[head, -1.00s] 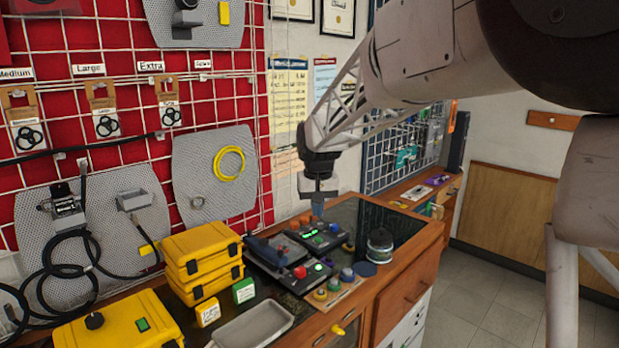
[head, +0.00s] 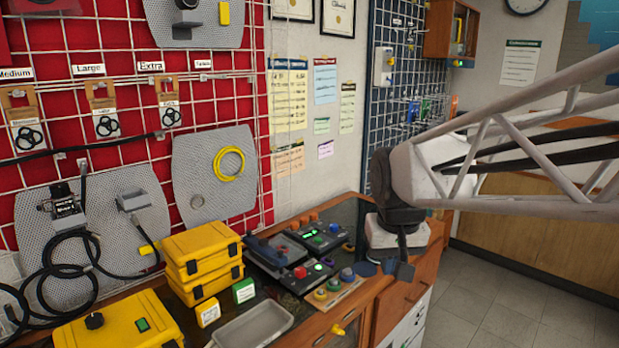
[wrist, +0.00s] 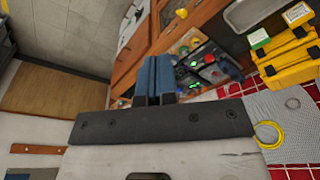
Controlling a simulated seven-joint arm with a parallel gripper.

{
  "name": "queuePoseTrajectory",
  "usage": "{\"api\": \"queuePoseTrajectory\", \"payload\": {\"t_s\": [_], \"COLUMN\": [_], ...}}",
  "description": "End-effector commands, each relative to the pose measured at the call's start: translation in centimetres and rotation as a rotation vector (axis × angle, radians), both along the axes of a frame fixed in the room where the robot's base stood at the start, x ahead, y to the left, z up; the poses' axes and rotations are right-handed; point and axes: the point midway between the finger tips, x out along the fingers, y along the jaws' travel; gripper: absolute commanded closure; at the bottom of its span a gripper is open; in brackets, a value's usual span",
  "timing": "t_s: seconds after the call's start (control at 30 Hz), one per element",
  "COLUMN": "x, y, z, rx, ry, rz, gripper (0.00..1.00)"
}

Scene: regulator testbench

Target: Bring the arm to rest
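My gripper (head: 403,268) hangs at the right end of the bench in the head view, with my white lattice arm reaching in from the right. In the wrist view its two blue-grey fingers (wrist: 154,78) lie side by side with no visible gap, and I see nothing held between them. In the head view the gripper and wrist cover part of the bench's right end.
The wooden bench (head: 368,318) carries control boxes with coloured buttons (head: 318,236), stacked yellow cases (head: 203,262) and a grey tray (head: 254,325). Open tiled floor (head: 500,295) lies to the right.

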Motion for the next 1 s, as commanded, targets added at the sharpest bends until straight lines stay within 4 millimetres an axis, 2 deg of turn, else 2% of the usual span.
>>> {"api": "queuePoseTrajectory", "payload": {"t_s": [0.1, 0.4, 0.6, 0.8, 1.0], "x": [-3.2, -10.8, -14.6, -16.5, -16.7], "y": [-1.0, -3.0, -3.8, -4.2, -4.2], "z": [-0.6, -3.0, -4.7, -5.7, -5.9], "rx": [0.000, -0.002, -0.003, -0.004, -0.004], "ry": [-0.013, -0.038, -0.053, -0.059, -0.060], "rz": [-0.013, -0.045, -0.062, -0.071, -0.071], "gripper": [1.00, 1.00, 1.00, 1.00, 1.00]}}
